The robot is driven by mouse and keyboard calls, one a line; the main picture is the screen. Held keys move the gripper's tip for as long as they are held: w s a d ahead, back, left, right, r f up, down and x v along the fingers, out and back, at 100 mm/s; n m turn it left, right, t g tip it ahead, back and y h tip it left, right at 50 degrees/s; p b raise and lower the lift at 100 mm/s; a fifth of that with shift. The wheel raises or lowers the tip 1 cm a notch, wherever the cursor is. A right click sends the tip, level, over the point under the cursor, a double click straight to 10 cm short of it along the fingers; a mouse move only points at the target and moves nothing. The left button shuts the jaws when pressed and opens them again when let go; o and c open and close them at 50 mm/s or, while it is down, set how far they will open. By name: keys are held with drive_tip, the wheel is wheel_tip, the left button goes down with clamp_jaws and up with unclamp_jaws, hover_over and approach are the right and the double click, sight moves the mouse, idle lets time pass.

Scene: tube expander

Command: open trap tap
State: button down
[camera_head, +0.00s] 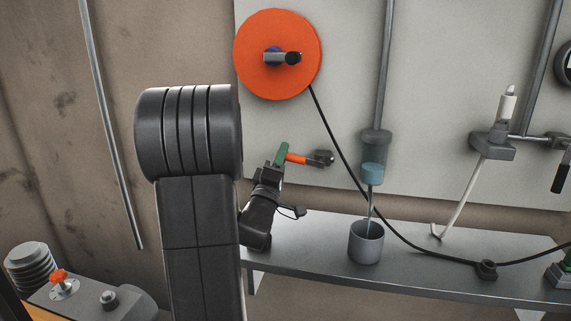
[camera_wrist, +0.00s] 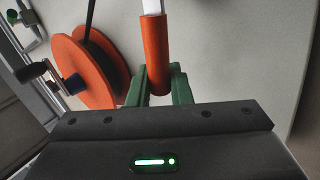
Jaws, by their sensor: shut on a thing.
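My gripper (camera_head: 283,153) has green fingers and is shut on an orange handle (camera_head: 297,158). The handle points right and ends in a dark grey head (camera_head: 323,158). In the wrist view the orange handle (camera_wrist: 155,52) stands between the green fingers (camera_wrist: 160,86), with a pale metal part beyond it. I cannot tell whether the head is fixed to anything. To its right, a grey pipe fitting (camera_head: 376,143) has a bluish clear cup (camera_head: 373,173) under it. A thin pale strand runs from it down to a metal beaker (camera_head: 366,242). No part is clearly recognisable as the trap tap.
An orange reel (camera_head: 262,75) with a crank hangs on the wall panel; its black hose runs down to the shelf (camera_head: 310,240). The reel also shows in the wrist view (camera_wrist: 100,62). A pipe with a white rod stands right. A red-knobbed unit (camera_head: 62,287) is lower left.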

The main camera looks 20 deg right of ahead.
drive_tip(key=shift+a+f+n+t+y+b, duration=0.1)
drive_tip(key=shift+f+n+t+y+b, duration=0.55)
drive_tip(key=shift+n, duration=0.4)
drive_tip(key=shift+f+n+t+y+b, duration=0.4)
drive_tip(key=shift+n+y+b, duration=0.35)
drive_tip(key=shift+n, duration=0.3)
drive_tip(key=shift+f, duration=0.1)
drive_tip(key=c, duration=1.4)
unclamp_jaws()
drive_tip(key=shift+o, duration=0.2)
drive_tip(key=b+v, duration=0.3)
drive_tip(key=v, duration=1)
drive_tip(key=shift+s+a+f, duration=0.2)
drive_tip(key=shift+s, duration=0.1)
